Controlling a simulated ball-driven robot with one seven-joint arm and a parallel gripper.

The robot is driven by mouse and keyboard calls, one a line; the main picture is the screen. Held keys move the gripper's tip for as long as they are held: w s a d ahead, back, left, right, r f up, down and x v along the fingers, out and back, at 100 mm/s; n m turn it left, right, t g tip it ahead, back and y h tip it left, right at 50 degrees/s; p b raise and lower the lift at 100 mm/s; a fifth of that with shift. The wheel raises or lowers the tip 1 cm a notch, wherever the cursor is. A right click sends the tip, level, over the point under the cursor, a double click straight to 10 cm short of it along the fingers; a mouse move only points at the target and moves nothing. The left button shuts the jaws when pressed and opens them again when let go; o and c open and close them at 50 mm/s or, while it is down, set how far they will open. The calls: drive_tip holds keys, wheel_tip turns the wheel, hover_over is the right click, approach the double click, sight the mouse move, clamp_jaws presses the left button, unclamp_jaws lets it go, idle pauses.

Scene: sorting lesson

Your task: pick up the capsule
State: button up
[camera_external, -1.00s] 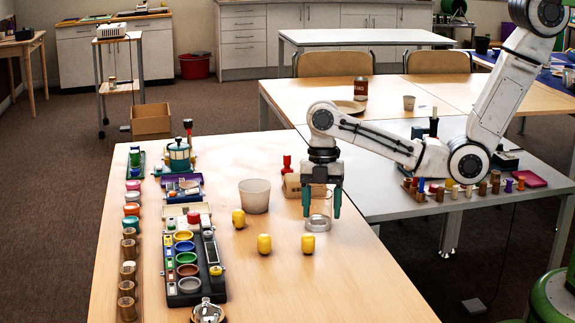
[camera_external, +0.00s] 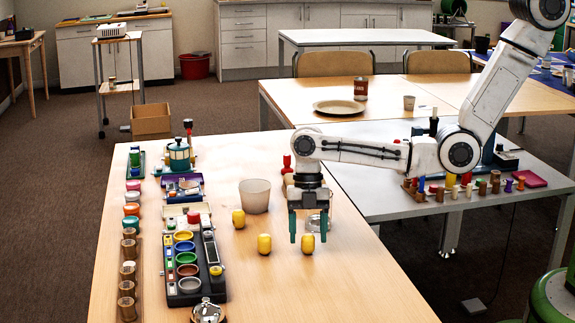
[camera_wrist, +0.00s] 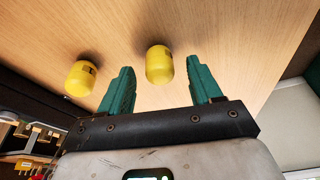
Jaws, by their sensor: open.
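Three yellow capsules lie on the wooden table: a right one (camera_external: 308,244), a middle one (camera_external: 264,243) and a farther left one (camera_external: 238,219). My gripper (camera_external: 308,236) points down at the right capsule, with its two green fingers apart and empty. In the wrist view one capsule (camera_wrist: 159,64) shows between the open fingers (camera_wrist: 162,75), with a gap on both sides. Another capsule (camera_wrist: 81,77) lies outside the left finger. I cannot tell how far the fingertips are above the table.
A clear glass jar (camera_external: 315,224) is partly hidden behind my gripper. A beige cup (camera_external: 254,197) and a red-topped item (camera_external: 287,164) stand farther back. A black tray with coloured bowls (camera_external: 207,262) lies at left. The table in front of the capsules is clear.

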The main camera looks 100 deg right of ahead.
drive_tip(key=shift+x, duration=1.1)
drive_tip(key=c, duration=1.1)
